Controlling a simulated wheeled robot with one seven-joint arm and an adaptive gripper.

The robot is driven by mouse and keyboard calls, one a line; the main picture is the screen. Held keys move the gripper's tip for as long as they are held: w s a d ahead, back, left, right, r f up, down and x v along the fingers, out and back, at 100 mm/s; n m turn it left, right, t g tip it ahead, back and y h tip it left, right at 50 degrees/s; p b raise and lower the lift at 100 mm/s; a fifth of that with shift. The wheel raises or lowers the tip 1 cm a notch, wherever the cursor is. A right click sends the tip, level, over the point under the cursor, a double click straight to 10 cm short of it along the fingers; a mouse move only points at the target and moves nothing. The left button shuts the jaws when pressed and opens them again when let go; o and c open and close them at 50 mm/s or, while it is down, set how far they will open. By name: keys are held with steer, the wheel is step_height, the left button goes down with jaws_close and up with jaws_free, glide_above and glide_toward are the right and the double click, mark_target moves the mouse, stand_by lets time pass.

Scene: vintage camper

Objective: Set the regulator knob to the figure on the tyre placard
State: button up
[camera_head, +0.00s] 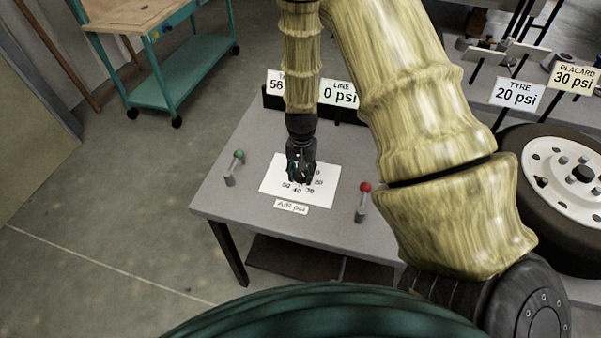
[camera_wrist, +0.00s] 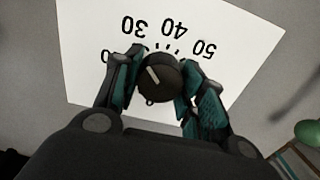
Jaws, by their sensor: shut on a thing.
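The regulator knob (camera_wrist: 161,77) is dark and round with a white pointer line, and my gripper (camera_wrist: 160,72) is shut on it, one finger on each side. In the wrist view the pointer slants to the upper left, roughly toward the side of the 30; the exact reading is unclear. The white dial sheet (camera_wrist: 85,65) shows 30, 40 and 50, with other figures partly hidden by the fingers. In the head view my gripper (camera_head: 301,172) covers the knob above the dial sheet (camera_head: 325,190). The placard sign (camera_head: 574,77) reads 30 psi.
The tyre sign (camera_head: 517,94) reads 20 psi, the line sign (camera_head: 341,93) 0 psi. Another sign (camera_head: 275,83) is partly hidden by my arm. A green-topped lever (camera_head: 235,166) and a red-topped lever (camera_head: 363,201) flank the dial. The wheel (camera_head: 565,185) stands at right.

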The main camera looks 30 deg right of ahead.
mark_target(302, 172)
steer(key=shift+d+r, duration=0.1)
steer(key=o, duration=1.1)
steer(key=shift+c, duration=0.2)
step_height(302, 172, up, 12)
stand_by(0.4)
